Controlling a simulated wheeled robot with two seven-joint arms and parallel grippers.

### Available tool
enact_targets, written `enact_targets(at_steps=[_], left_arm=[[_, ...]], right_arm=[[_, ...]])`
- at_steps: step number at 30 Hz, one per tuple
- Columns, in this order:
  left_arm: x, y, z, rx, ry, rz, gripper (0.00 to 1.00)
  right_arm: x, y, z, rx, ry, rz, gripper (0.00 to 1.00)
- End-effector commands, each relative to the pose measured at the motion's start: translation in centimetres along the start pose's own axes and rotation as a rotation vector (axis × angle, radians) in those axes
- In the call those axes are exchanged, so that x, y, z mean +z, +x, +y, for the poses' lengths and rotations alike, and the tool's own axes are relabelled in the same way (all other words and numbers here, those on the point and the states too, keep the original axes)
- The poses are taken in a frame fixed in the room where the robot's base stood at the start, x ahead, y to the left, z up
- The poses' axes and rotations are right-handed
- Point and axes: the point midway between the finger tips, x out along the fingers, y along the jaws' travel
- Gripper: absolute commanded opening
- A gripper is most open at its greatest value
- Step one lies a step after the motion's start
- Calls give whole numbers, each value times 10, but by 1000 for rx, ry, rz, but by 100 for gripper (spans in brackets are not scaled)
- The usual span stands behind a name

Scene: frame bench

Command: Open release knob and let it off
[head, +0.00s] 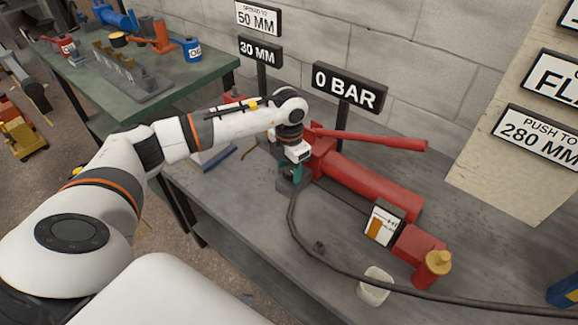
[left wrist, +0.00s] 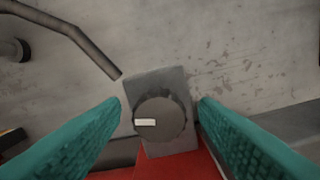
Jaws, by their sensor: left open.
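The release knob (left wrist: 158,122) is a round dark grey dial with a white mark pointing left, on a grey block (left wrist: 155,82) at the end of the red pump. In the left wrist view it lies between the two teal fingers of my left gripper (left wrist: 161,106), which are open with gaps on both sides. I cannot tell how far the fingertips are from it. In the head view my left gripper (head: 289,178) is at the near left end of the red hand pump (head: 370,185) and hides the knob. My right gripper is out of view.
The red pump handle (head: 375,139) lies above the pump body. A "0 BAR" sign (head: 345,89) stands behind. A black hose (head: 300,238) curves across the grey bench (head: 245,205).

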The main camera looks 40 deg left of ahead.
Motion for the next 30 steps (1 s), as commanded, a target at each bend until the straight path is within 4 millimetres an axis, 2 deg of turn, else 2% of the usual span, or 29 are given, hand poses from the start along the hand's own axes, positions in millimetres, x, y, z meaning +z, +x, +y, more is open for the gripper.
enact_targets(at_steps=[5,15,21,30], left_arm=[[0,-10,0,1,0,2,55],[-1,-79,-1,-2,0,5,55],[-1,-110,0,-1,1,3,55],[0,-120,0,0,0,0,55]], right_arm=[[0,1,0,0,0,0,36],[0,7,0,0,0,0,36],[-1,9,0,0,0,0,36],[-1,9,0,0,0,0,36]])
